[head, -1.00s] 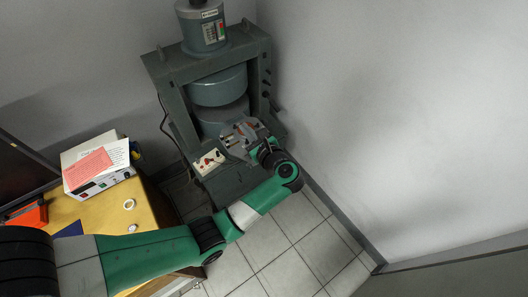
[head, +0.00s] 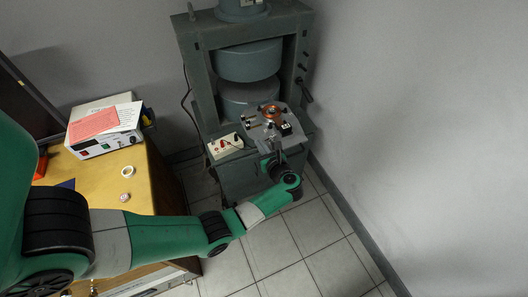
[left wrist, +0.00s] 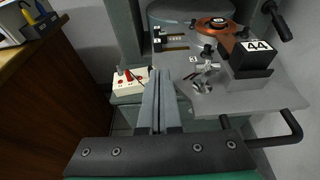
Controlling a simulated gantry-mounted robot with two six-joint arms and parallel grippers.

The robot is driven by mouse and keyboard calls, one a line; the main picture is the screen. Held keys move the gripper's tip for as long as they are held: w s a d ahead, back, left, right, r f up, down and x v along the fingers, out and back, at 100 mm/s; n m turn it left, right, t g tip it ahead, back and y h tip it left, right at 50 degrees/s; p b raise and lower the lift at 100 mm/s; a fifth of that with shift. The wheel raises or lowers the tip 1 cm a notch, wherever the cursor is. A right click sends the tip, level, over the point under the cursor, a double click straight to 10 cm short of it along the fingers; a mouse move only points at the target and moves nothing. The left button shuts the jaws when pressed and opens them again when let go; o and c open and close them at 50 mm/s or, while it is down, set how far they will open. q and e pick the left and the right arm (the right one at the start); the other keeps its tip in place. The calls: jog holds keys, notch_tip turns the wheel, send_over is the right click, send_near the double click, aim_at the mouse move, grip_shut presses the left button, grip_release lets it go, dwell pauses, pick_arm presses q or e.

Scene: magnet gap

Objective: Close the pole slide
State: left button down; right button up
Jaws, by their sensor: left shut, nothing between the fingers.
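The pole slide is a grey plate (head: 290,143) standing out in front of the gap between two round poles (head: 248,60). It carries a copper-coloured ring (head: 270,111) and a black block marked 44 (left wrist: 252,58). In the left wrist view the plate (left wrist: 275,95) is ahead and to the right, with a dark bar handle (left wrist: 292,128) at its near edge. My left gripper (left wrist: 162,76) is shut and empty, its fingers left of the handle and apart from it. In the head view, the left gripper (head: 271,164) is low at the plate's front side. My right gripper is not in view.
A white switch box (head: 225,146) with red knobs is left of the plate; it also shows in the left wrist view (left wrist: 131,82). A wooden bench (head: 110,176) holds an instrument with papers on the left. A wall closes off the right; tiled floor is open in front.

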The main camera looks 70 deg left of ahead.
aim_at(249, 128)
pick_arm(q)
jog(key=b+x, duration=0.1)
jog(key=x, duration=0.2)
jog(key=b+x, duration=0.1)
jog(key=x, duration=0.2)
jog(key=shift+a+r, duration=0.1)
jog(key=shift+a, duration=0.35)
jog(key=shift+a+r, duration=0.15)
jog(key=shift+a, duration=0.55)
